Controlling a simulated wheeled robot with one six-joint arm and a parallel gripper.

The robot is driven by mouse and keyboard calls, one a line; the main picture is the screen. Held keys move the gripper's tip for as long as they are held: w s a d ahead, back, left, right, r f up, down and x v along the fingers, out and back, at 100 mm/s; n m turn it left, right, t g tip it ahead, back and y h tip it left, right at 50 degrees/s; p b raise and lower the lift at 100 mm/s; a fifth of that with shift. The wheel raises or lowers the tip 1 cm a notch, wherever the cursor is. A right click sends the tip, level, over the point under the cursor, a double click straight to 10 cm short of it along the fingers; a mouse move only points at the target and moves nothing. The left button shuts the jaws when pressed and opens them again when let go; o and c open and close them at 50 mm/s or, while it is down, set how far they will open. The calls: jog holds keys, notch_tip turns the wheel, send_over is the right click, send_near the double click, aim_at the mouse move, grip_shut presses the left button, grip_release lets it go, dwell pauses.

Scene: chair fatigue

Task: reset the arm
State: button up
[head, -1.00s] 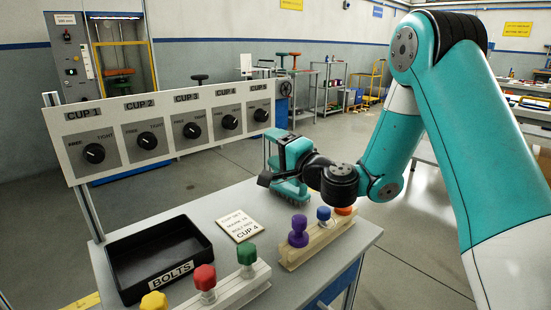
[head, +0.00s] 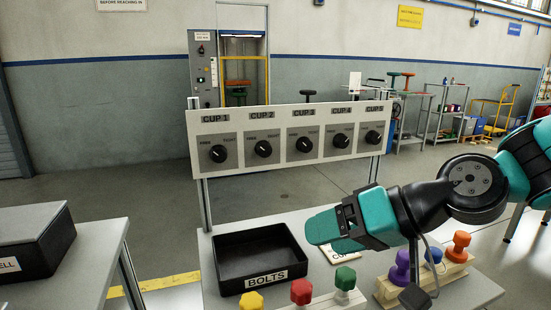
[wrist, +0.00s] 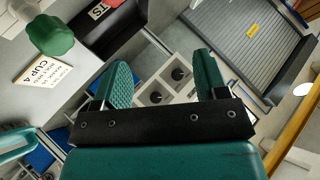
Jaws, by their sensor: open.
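My gripper (head: 318,228) is at the end of my teal arm, which reaches in from the right in the head view. It hangs above the bench by the right rim of the black bolts tray, pointing left and partly covering the small card (head: 342,248). In the wrist view its two green fingers (wrist: 165,78) stand apart with nothing held between them.
A panel (head: 288,140) with several cup knobs stands behind the bolts tray (head: 262,232). Yellow (head: 251,300), red (head: 301,290) and green (head: 345,277) bolts stand in front; purple, blue and orange ones (head: 461,241) stand right. Another bench (head: 80,260) is left.

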jog(key=s+d+f+n+g+h, duration=0.2)
jog(key=s+d+n+g+h, duration=0.3)
jog(key=s, duration=0.7)
notch_tip(320, 180, up, 21)
jog(key=s+d+m+t+h+p, duration=0.1)
jog(key=m+p, duration=0.1)
jog(key=p, duration=1.9)
jog(key=shift+d, duration=0.25)
jog(key=shift+s+r, duration=0.1)
